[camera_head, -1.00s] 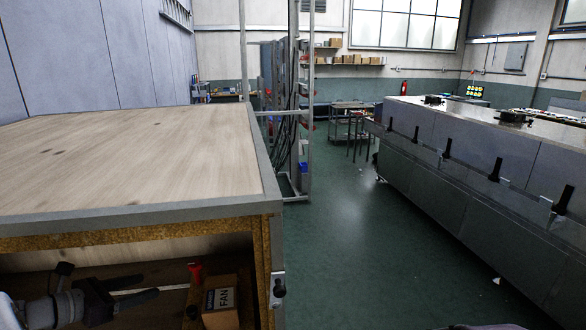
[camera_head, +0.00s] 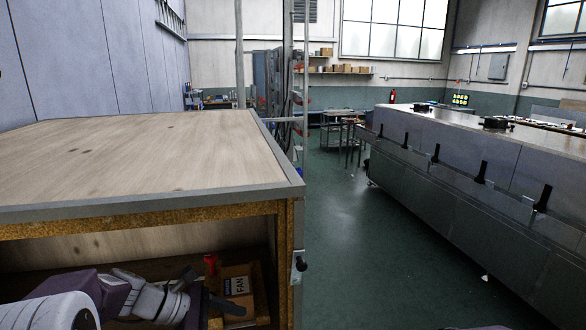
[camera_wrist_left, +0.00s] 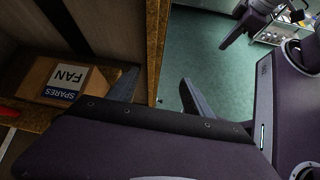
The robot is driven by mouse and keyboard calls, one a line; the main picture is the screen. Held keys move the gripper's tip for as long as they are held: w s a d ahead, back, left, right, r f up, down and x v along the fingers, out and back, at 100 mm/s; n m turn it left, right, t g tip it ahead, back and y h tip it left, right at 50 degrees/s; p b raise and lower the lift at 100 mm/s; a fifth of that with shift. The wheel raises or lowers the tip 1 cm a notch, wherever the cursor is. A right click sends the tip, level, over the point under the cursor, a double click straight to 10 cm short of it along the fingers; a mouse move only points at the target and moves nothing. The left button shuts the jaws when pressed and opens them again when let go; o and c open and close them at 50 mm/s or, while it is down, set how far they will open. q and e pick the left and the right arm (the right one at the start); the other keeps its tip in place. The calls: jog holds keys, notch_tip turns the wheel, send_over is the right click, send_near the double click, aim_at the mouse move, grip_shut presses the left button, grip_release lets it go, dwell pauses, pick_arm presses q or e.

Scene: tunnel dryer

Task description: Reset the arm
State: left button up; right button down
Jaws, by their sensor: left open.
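My left gripper (camera_head: 212,304) reaches in from the lower left, at the open front of the wooden cabinet (camera_head: 150,207). A cardboard box labelled SPARES FAN (camera_head: 238,283) sits inside the cabinet, just beyond the gripper. It also shows in the left wrist view (camera_wrist_left: 38,74). A dark part that looks like my right gripper (camera_wrist_left: 250,22) shows at top right there; its jaws are unclear.
A red object (camera_head: 210,264) stands beside the box. The cabinet's side post (camera_head: 298,240) carries a dark knob. A long grey machine (camera_head: 440,170) with black handles runs along the right. Green floor (camera_head: 350,230) lies open between. Metal tables (camera_head: 345,128) stand further back.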

pick_arm(q)
jog(key=s+d+f+m+g+y, duration=0.4)
jog(key=s+f+m, duration=0.35)
jog(key=s, duration=0.35)
jog(key=s+a+f+m+t+y, duration=0.1)
jog(key=a+f+m+t+y, duration=0.1)
jog(key=a+f+m+y, duration=0.3)
jog(key=a+m, duration=0.4)
jog(key=m, duration=0.3)
jog(key=shift+s+f+y, duration=0.3)
jog(key=shift+s, duration=0.1)
jog(key=shift+m, duration=0.25)
